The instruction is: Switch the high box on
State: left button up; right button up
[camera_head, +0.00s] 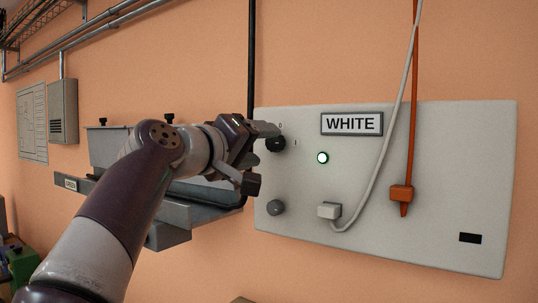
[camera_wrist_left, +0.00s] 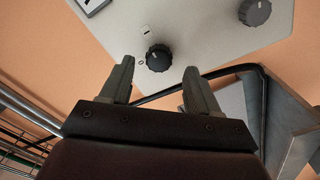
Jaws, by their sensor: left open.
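A pale grey wall box (camera_head: 450,150) with a sign (camera_head: 352,123) reading WHITE fills the right of the head view. A round lamp (camera_head: 322,157) on it glows whitish-green. A dark rotary knob (camera_head: 276,144) sits at its upper left edge, beside O and I marks; the knob also shows in the left wrist view (camera_wrist_left: 158,58). I cannot tell for sure which mark it points to. My left gripper (camera_head: 270,134) is open, with its fingertips near this knob. In the left wrist view, the knob appears between and just beyond the open fingertips (camera_wrist_left: 159,68). My right gripper is not in view.
A grey knob (camera_head: 276,207) sits lower on the box. A white plug (camera_head: 329,211) with a cable and an orange plug (camera_head: 401,193) with a cord are on its front. A grey tray-like fixture (camera_head: 110,146) stands behind my left arm. Pipes run along the upper wall.

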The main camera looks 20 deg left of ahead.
pick_arm(q)
jog(key=b+v, duration=0.1)
jog(key=v, duration=0.8)
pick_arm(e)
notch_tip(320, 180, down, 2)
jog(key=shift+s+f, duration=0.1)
pick_arm(q)
jog(key=shift+w+d, duration=0.1)
jog(key=shift+w, duration=0.05)
